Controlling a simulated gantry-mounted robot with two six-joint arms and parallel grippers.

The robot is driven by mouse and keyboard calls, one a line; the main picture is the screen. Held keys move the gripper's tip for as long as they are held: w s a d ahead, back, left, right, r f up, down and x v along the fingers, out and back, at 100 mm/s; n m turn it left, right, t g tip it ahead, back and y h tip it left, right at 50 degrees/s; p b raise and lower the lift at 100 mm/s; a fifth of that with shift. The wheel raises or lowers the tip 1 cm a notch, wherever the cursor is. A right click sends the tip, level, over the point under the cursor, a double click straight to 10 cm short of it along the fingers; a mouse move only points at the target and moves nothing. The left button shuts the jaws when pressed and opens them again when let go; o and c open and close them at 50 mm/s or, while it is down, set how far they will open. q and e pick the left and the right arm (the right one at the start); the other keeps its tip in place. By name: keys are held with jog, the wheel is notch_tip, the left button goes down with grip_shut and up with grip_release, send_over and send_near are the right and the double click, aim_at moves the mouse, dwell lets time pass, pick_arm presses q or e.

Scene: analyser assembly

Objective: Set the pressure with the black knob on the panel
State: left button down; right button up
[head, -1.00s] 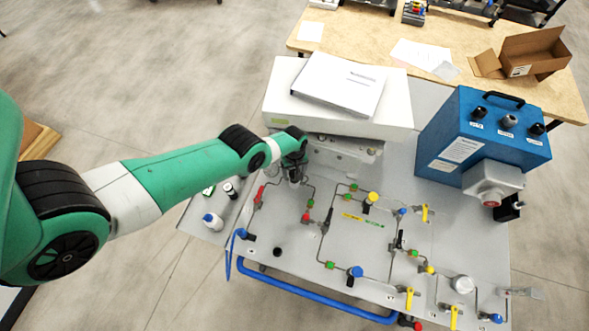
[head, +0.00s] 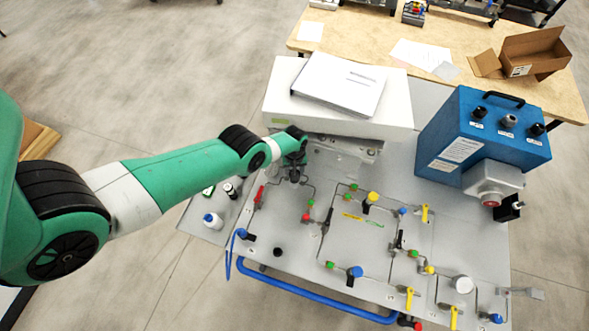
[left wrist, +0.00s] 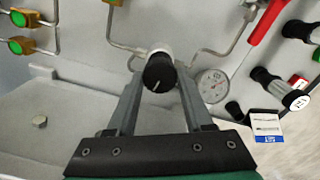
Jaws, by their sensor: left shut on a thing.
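The black knob (left wrist: 159,73) with a white mark line shows in the left wrist view, on a pale fitting joined to metal tubing on the panel. My left gripper (left wrist: 160,88) has a finger on each side of the knob and is shut on it. In the head view my left gripper (head: 294,168) is at the panel's upper left corner, and the arm's end hides the knob. A round white pressure gauge (left wrist: 211,86) sits just right of the knob in the left wrist view; its reading is too small to tell. My right gripper is not in view.
The grey panel (head: 300,255) carries tubing, coloured valves and a red-handled lever (head: 259,195) close to my left gripper. A white box with a binder (head: 338,84) stands behind. A blue case (head: 482,140) stands at the right. Small bottles (head: 213,221) stand at the left.

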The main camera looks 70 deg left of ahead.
pick_arm(q)
jog(key=m, duration=1.3)
jog(key=shift+m, duration=0.3)
jog(key=m, duration=1.2)
jog(key=shift+m, duration=0.3)
jog(key=shift+c, duration=1.4)
grip_release()
